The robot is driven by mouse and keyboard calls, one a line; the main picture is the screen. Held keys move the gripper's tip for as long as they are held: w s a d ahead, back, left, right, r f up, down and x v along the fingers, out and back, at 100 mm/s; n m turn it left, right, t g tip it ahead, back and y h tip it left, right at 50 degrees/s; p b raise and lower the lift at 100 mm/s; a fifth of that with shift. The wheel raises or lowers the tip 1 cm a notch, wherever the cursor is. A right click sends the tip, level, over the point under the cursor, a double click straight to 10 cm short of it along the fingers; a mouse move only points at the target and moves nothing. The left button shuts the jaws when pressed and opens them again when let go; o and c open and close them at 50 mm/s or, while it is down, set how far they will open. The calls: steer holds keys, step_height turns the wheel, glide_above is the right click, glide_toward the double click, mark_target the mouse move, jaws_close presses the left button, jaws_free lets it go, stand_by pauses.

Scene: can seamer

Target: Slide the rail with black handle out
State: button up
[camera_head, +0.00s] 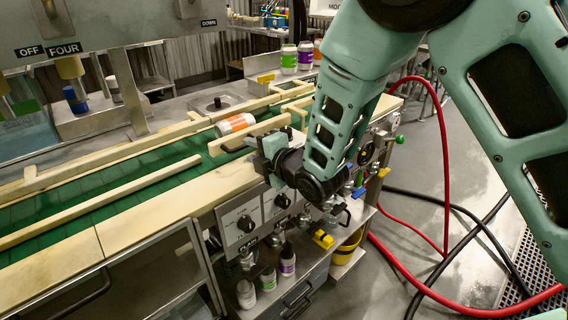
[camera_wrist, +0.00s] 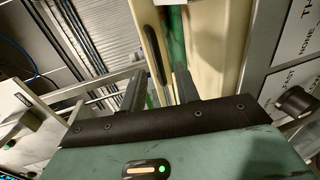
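The rail (camera_head: 250,134) is a pale wooden bar over the green conveyor belt (camera_head: 100,195), beside a can with an orange label. In the wrist view the pale rail (camera_wrist: 152,28) runs up the picture, with a slim black handle (camera_wrist: 154,62) along it. My gripper (camera_head: 262,152) is at the rail's near side, above the conveyor's front edge. In the wrist view my gripper (camera_wrist: 160,88) is open, its two fingers apart. The handle appears between and beyond the fingertips; I cannot tell whether they touch it.
The orange-labelled can (camera_head: 235,124) lies on the belt behind the rail. A control panel with knobs (camera_head: 246,224) is on the front below my gripper. Other wooden guide rails (camera_head: 90,205) run along the belt. Red hose (camera_head: 445,150) and black cables cross the floor at right.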

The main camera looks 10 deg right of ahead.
steer(key=b+v, duration=1.3)
steer(key=v, duration=0.1)
steer(key=shift+s+d, duration=0.15)
steer(key=shift+s, duration=0.15)
steer(key=shift+r, duration=0.15)
steer(key=s+d+m+g+h+p, duration=0.1)
steer(key=s+m+g+h+p, duration=0.1)
steer(key=s, duration=0.5)
steer(key=s+d+f+m+g+h+p, duration=0.1)
steer(key=s+d+m+g+h+p, duration=0.1)
steer(key=s+m+g+p, duration=0.3)
steer(key=s+d+f+m+g+h+p, duration=0.1)
steer(key=s+m+g+h+p, duration=0.2)
steer(key=s+m+g, duration=0.3)
steer(key=s+m+h, duration=0.1)
steer(key=s+m, duration=0.3)
steer(key=shift+s+d+f+p, duration=0.25)
steer(key=shift+s+d+p, duration=0.1)
steer(key=shift+s+p, duration=0.05)
